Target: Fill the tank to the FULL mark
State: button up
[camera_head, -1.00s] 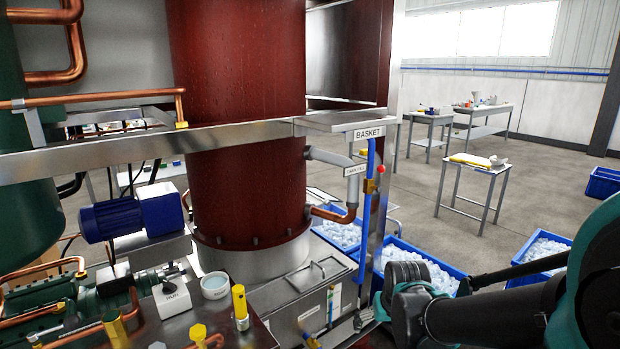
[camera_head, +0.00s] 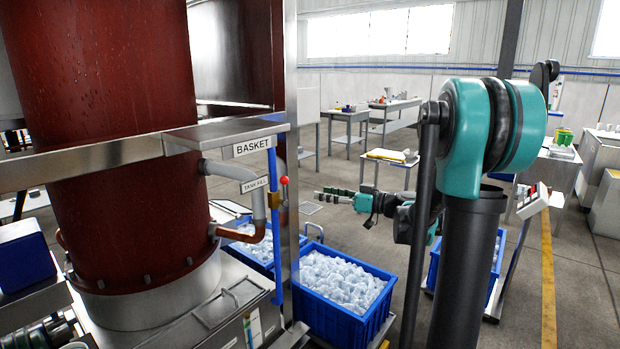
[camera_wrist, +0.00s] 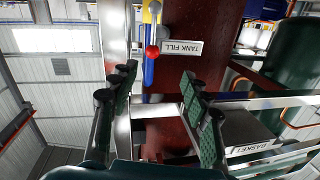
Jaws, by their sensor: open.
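A red-knobbed valve lever (camera_head: 284,182) with a brass body is on the upright pipe by the TANK FILL label (camera_head: 254,184). In the wrist view its red knob (camera_wrist: 152,50) shows ahead, between and beyond my fingers, beside the TANK FILL label (camera_wrist: 182,47). My gripper (camera_head: 322,192) is open and empty, pointing left toward the valve, apart from it. Its two fingers also show in the wrist view (camera_wrist: 158,85). The steel tank (camera_head: 215,315) with a handled lid stands below the red column. A gauge strip (camera_head: 248,332) on its front is partly cut off; no FULL mark is readable.
Work tables (camera_head: 385,165) stand farther back. Open floor lies between.

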jog(key=w, duration=0.1)
send_near(284, 180)
jog(key=shift+t, duration=0.3)
jog(key=x, duration=0.7)
jog(key=f+x, duration=0.1)
jog(key=x, duration=0.2)
jog(key=shift+w+a, duration=0.1)
jog(key=shift+w, duration=0.5)
jog(key=shift+c, duration=0.6)
grip_shut()
